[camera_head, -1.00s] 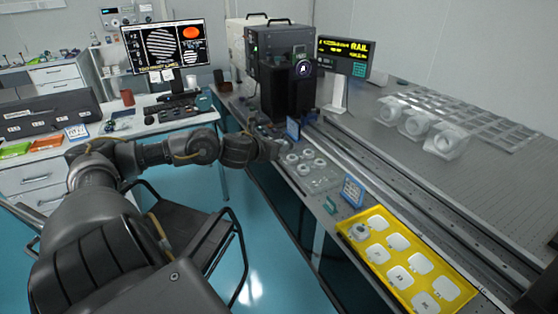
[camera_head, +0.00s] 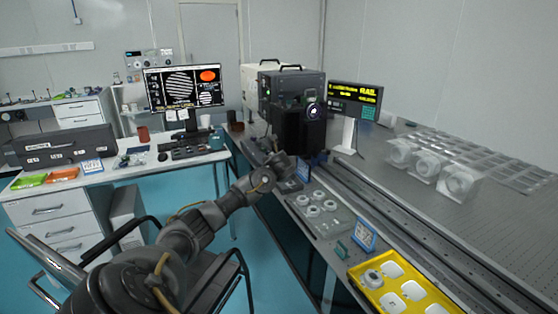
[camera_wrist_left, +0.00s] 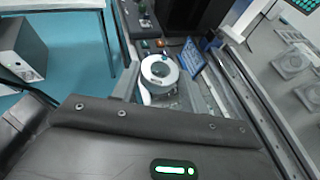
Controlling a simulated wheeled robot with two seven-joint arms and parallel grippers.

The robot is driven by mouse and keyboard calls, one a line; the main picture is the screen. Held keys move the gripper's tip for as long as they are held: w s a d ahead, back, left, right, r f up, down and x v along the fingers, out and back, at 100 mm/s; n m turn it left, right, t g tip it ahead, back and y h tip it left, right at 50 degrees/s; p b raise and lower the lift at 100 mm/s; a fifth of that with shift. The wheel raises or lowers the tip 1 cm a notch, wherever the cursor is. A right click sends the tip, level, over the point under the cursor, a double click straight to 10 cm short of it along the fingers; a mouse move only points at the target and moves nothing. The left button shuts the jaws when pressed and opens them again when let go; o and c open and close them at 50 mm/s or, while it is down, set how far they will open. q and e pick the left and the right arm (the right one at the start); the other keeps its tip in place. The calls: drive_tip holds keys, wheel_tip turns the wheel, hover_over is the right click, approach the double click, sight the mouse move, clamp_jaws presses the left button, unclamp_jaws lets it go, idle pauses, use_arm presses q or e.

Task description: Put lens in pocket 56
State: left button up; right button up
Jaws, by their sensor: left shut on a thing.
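A white ring-shaped lens (camera_wrist_left: 159,71) sits between the fingertips of my left gripper (camera_wrist_left: 158,88) in the left wrist view. The gripper is shut on it. In the head view my left gripper (camera_head: 287,166) is at the near edge of the optical table, just in front of the black instrument; the lens in it is hard to make out there. A clear tray (camera_head: 338,226) with several white ring lenses lies beside it. A yellow tray (camera_head: 364,290) of white pockets is at the bottom right, partly cut off. I cannot read a pocket numbered 56. My right gripper is not in view.
A black instrument (camera_head: 297,130) stands behind the gripper. A small blue-framed sign (camera_head: 364,235) stands between the trays. A long rail (camera_head: 400,225) runs along the optical table. Clear lens mounts (camera_head: 428,165) stand farther right. A dark case (camera_head: 60,147) lies on the left desk.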

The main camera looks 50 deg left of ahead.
use_arm(q)
drive_tip(key=s+d+f+n+g+y, duration=0.1)
drive_tip(key=s+d+f, duration=0.3)
drive_tip(key=d+f, duration=0.35)
drive_tip(key=s+d+r+m+t+h, duration=0.2)
drive_tip(key=d+r+m+h, duration=0.1)
drive_tip(key=d, duration=1)
drive_tip(key=s+d+r+m+t+h, duration=0.1)
drive_tip(key=d+r+m+h, duration=0.3)
drive_tip(key=d, duration=0.9)
drive_tip(key=s+d+r+m+t+h, duration=0.2)
drive_tip(key=d+r, duration=0.5)
drive_tip(key=d, duration=0.5)
drive_tip(key=shift+s+d+r+m+t+h, duration=0.3)
drive_tip(key=shift+s+d+m+h, duration=0.1)
drive_tip(key=shift+m+h, duration=0.6)
